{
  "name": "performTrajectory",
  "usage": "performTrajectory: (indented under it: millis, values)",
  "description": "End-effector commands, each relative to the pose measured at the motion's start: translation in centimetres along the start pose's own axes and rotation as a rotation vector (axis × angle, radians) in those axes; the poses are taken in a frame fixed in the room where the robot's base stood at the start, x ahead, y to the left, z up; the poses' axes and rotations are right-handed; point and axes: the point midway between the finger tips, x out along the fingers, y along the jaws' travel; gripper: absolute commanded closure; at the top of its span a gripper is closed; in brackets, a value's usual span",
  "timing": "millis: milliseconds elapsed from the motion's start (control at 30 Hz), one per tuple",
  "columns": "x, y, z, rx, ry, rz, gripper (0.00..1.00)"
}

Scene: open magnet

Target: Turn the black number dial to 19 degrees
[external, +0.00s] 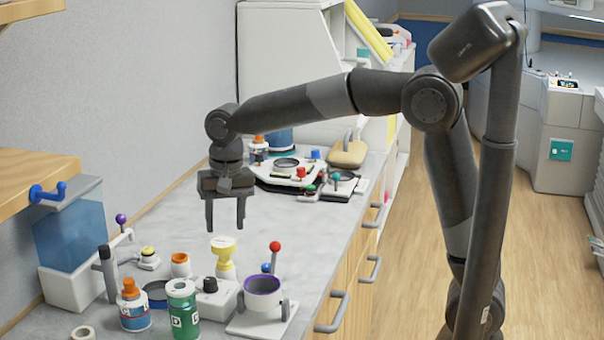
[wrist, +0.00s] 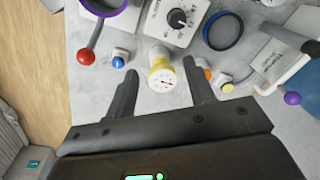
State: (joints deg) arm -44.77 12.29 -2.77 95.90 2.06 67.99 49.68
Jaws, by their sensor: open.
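The black number dial (external: 210,285) is a small round knob on top of a white box (external: 223,299) near the front of the counter. In the wrist view the dial (wrist: 178,18) is at the top, with a pale pointer mark and dark numbers around it; they are too small to read. My gripper (external: 225,228) points down, open and empty, beyond the dial and above the counter. In the wrist view my gripper's fingers (wrist: 160,68) are spread below the dial in the picture, with a yellow gauge between their tips.
The yellow gauge (external: 223,257) stands close to the dial box. A purple-rimmed cup (external: 263,292) with a red-knobbed lever (external: 275,247) is to its right. A green can (external: 183,310) and orange-capped bottle (external: 133,308) are to its left.

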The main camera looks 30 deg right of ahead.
Motion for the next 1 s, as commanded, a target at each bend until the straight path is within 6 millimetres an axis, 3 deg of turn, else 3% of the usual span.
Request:
performTrajectory:
  millis: [100,233,367,800,1000]
  values:
    - [1.4,-2.8,1.0,0.005,-0.018,0.021,0.51]
    - [2.0,-4.0,1.4,0.012,-0.024,0.03,0.51]
    - [3.2,-4.1,1.6,0.014,-0.026,0.032,0.51]
    - [10.9,-3.8,1.7,0.013,-0.026,0.033,0.51]
    - [12.6,-3.8,1.8,0.013,-0.025,0.031,0.51]
